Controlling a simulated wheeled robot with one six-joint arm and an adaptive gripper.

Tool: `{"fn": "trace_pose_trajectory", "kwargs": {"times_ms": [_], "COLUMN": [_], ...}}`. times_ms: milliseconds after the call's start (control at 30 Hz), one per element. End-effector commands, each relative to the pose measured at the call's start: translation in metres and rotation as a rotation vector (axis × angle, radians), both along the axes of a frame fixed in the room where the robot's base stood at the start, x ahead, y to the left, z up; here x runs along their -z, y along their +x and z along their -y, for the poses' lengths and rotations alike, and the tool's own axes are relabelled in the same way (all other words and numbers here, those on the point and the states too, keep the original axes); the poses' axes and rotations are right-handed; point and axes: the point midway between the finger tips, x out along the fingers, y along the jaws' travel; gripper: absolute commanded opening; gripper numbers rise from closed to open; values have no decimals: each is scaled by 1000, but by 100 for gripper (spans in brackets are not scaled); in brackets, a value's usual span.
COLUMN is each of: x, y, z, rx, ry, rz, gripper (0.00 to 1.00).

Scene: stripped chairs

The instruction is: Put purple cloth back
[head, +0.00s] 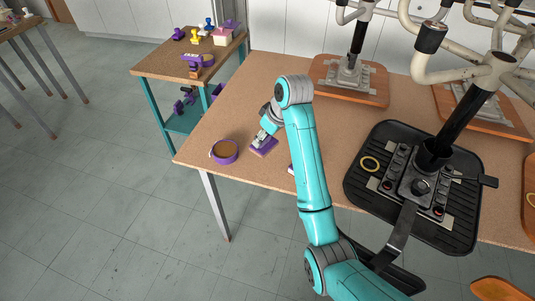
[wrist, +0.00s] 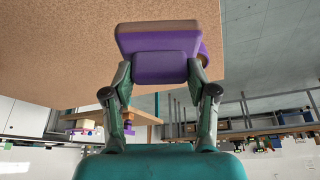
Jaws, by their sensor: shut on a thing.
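A round purple item with a brown middle (head: 224,152) lies just left on the large table (head: 231,120). A side table (head: 160,64) with teal legs holds several small purple, yellow and blue things. A black chair base (head: 418,190) occupies the table's right.

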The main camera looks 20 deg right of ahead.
Motion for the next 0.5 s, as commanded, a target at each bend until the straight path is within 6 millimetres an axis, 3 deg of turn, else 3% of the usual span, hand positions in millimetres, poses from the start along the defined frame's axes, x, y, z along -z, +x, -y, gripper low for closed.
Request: {"fn": "trace_pose_trajectory", "kwargs": {"times_ms": [200, 500], "x": [39, 62], "y": [-1, -1], "z": [0, 0], "rx": [-1, 0], "ry": [1, 1], "rz": [-3, -3], "gripper": [30, 30]}}
